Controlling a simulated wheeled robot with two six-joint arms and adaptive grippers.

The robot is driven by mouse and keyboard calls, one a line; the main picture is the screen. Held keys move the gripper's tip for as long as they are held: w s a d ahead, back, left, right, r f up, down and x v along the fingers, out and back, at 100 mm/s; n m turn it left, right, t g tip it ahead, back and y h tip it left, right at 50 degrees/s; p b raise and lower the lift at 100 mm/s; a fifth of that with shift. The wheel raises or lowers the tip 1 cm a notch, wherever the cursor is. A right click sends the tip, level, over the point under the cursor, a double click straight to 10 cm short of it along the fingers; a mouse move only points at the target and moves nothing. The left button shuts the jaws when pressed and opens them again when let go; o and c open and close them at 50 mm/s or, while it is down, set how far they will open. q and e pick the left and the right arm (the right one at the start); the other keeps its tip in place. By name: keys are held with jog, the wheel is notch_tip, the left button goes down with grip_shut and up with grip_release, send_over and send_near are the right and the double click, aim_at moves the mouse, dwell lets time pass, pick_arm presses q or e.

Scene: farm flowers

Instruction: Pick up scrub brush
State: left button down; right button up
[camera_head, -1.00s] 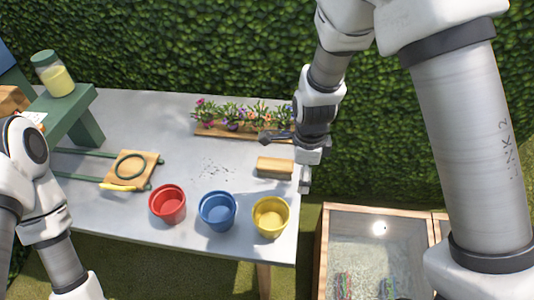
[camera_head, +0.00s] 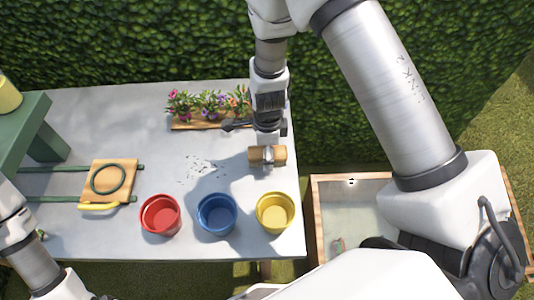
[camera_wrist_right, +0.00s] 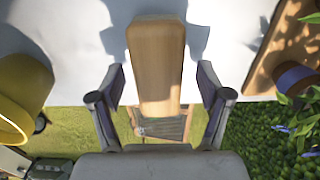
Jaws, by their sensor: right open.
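The scrub brush is a pale wooden block (camera_head: 257,154) near the right edge of the grey table, behind the yellow pot. Its bristles are not visible. My right gripper (camera_head: 267,158) is above the brush and partly covers it in the head view. In the right wrist view, the brush (camera_wrist_right: 157,60) extends between the two spread fingers of my right gripper (camera_wrist_right: 161,80), with gaps on both sides. My left gripper is not in view; only part of the left arm shows at lower left.
Red (camera_head: 160,215), blue (camera_head: 217,213) and yellow (camera_head: 275,212) pots line the table's front. A flower planter (camera_head: 200,125) stands behind. A board with a green ring (camera_head: 108,180) lies left. A wood-framed box (camera_head: 318,220) is beyond the table's right edge.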

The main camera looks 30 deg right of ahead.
jog(key=shift+s+r, duration=0.1)
jog(key=shift+s, duration=0.05)
jog(key=c, duration=1.3)
jog(key=shift+o, duration=0.2)
notch_tip(320, 180, up, 10)
jog(key=o, duration=0.5)
jog(key=c, duration=0.4)
jog(key=shift+o, duration=0.2)
